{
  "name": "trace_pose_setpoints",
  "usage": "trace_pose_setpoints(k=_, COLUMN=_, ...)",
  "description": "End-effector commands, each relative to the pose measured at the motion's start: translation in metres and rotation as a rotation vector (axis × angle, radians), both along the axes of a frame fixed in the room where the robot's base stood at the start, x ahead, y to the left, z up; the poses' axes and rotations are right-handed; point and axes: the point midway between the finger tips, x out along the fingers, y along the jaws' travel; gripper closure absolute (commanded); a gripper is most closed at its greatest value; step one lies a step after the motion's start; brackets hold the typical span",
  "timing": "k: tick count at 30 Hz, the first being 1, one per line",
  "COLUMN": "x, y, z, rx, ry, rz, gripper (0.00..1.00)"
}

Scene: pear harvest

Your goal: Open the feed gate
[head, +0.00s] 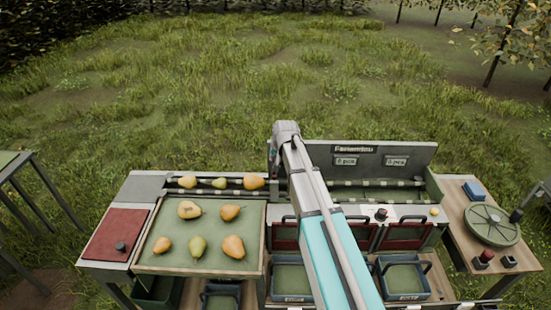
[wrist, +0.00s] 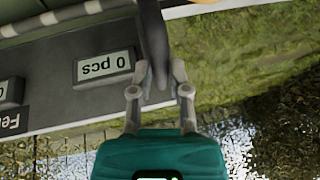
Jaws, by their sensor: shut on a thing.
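In the wrist view, my gripper (wrist: 160,78) has its two grey fingers closed on a dark upright handle (wrist: 153,32), which I take to be the feed gate's. The handle stands beside the grey sign panel with its "0 pcs" display (wrist: 104,68). In the head view my arm reaches to the left end of this panel (head: 385,160), and my fingers and the handle are hidden behind the arm. Three pears (head: 219,182) lie in the feed channel left of that spot. I cannot tell how far the gate stands open.
A green-lined tray (head: 142,252) with several pears fills the left front of the bench. A red pad (head: 115,234) lies left of it. Blue crates (head: 403,278) stand below at the right. A round green scale plate (head: 492,224) sits on the right-hand table.

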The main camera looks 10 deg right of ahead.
Motion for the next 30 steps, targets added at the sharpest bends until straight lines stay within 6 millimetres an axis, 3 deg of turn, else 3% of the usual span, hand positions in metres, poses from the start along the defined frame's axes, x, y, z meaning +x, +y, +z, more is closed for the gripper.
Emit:
trace_pose_setpoints(k=12, x=0.001, y=0.0, z=0.025, rx=0.001, ry=-0.001, rz=0.0, gripper=1.0)
trace_pose_setpoints(k=23, x=0.001, y=0.0, z=0.025, rx=0.001, ry=-0.002, rz=-0.001, gripper=1.0)
trace_pose_setpoints(k=24, x=0.001, y=0.0, z=0.025, rx=0.001, ry=-0.002, rz=0.0, gripper=0.74)
trace_pose_setpoints(k=29, x=0.001, y=0.0, z=0.025, rx=0.001, ry=-0.001, rz=0.0, gripper=0.44)
trace_pose_setpoints(k=30, x=0.001, y=0.0, z=0.025, rx=0.0, ry=-0.001, rz=0.0, gripper=0.43)
